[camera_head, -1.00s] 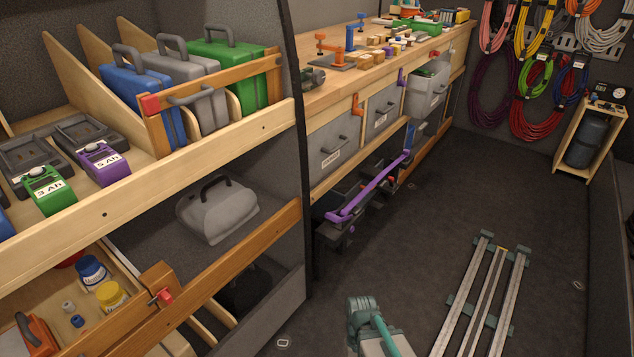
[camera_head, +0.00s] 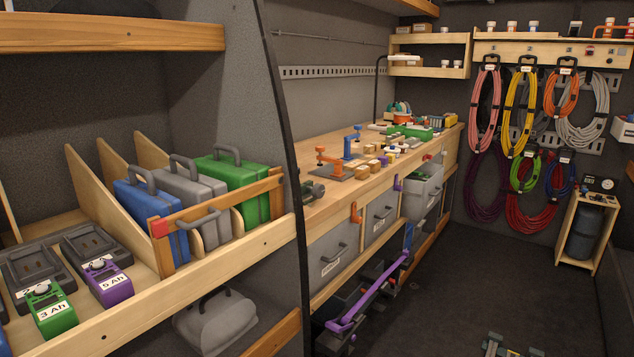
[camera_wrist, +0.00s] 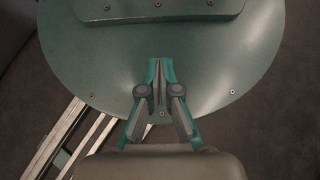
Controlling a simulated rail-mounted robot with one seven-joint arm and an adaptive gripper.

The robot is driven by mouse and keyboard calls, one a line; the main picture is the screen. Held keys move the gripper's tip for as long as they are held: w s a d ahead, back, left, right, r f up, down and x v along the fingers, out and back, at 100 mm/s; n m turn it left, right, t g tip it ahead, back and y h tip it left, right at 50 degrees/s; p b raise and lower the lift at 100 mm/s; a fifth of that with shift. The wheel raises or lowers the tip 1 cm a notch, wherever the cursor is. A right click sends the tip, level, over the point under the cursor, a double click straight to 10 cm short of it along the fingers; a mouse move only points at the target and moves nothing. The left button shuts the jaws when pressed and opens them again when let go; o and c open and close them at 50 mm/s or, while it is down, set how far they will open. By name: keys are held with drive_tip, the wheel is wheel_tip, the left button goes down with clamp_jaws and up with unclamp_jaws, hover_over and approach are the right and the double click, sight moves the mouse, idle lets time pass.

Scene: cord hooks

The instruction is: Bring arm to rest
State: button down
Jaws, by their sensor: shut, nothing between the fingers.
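My gripper (camera_wrist: 160,78) shows in the wrist view with its two grey and teal fingers together and nothing between them. It is over a broad rounded green surface with small screws, which looks like part of my own body. My gripper does not show in the head view. Coiled cords hang on the back wall in the head view: a pink cord (camera_head: 486,112), a yellow cord (camera_head: 518,110), an orange cord (camera_head: 563,97) and several others below and beside them.
A wooden workbench (camera_head: 345,190) with clamps and blocks runs along the left wall. A shelf at the left holds blue, grey and green cases (camera_head: 232,185). A wooden stand (camera_head: 586,232) with a dark cylinder is at the right. The dark floor (camera_head: 460,290) between is largely clear.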

drive_tip(key=w+r+t+p, duration=0.1)
drive_tip(key=w+r+p, duration=0.1)
drive_tip(key=r+p, duration=0.4)
drive_tip(key=w+r+t+p, duration=0.2)
drive_tip(key=r+p, duration=0.4)
drive_tip(key=p, duration=0.2)
drive_tip(key=shift+w+r+p, duration=0.3)
drive_tip(key=shift+p, duration=0.1)
drive_tip(key=shift+f, duration=0.1)
